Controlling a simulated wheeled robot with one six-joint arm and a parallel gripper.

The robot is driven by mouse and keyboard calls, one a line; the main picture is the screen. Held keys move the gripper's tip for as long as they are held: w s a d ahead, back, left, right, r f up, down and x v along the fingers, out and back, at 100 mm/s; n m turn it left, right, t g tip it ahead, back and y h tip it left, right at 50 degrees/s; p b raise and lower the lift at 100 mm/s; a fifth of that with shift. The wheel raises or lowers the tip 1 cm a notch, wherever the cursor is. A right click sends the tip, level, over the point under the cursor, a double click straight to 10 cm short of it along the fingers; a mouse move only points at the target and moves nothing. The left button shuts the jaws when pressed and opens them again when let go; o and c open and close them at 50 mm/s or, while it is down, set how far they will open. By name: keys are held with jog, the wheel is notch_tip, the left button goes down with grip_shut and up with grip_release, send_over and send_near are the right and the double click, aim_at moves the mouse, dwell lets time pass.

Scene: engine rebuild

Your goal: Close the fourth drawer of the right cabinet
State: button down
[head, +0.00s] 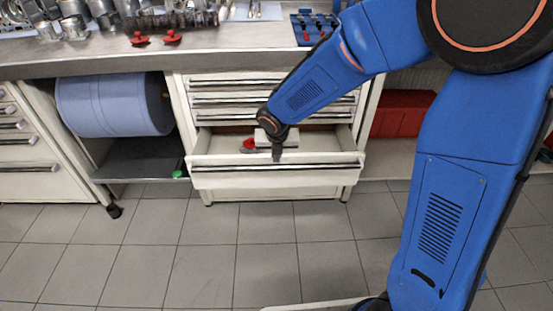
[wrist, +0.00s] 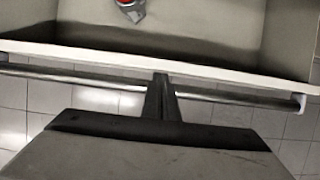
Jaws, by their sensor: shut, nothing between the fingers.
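The right cabinet (head: 187,112) stands under the workbench, with a column of white drawers. One low drawer (head: 210,174) is pulled out, and its interior shows from above; the drawers above it look shut. In the wrist view the open drawer's front edge (wrist: 225,73) and its bar handle (wrist: 225,97) run across the picture. My gripper (head: 277,155) is shut and empty, pointing down at the drawer's front. In the wrist view its fingertips (wrist: 160,80) overlap the handle and reach the front's top edge; I cannot tell whether they touch. A red and grey item (head: 250,144) lies inside the drawer.
A red box (head: 400,113) stands on the right. Engine parts and tools crowd the workbench top (head: 230,42). The tiled floor (head: 210,245) in front of the cabinet is clear.

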jog(key=w, duration=0.9)
jog(key=shift+w+d, duration=0.25)
jog(key=shift+w, duration=0.15)
jog(key=shift+s, duration=0.1)
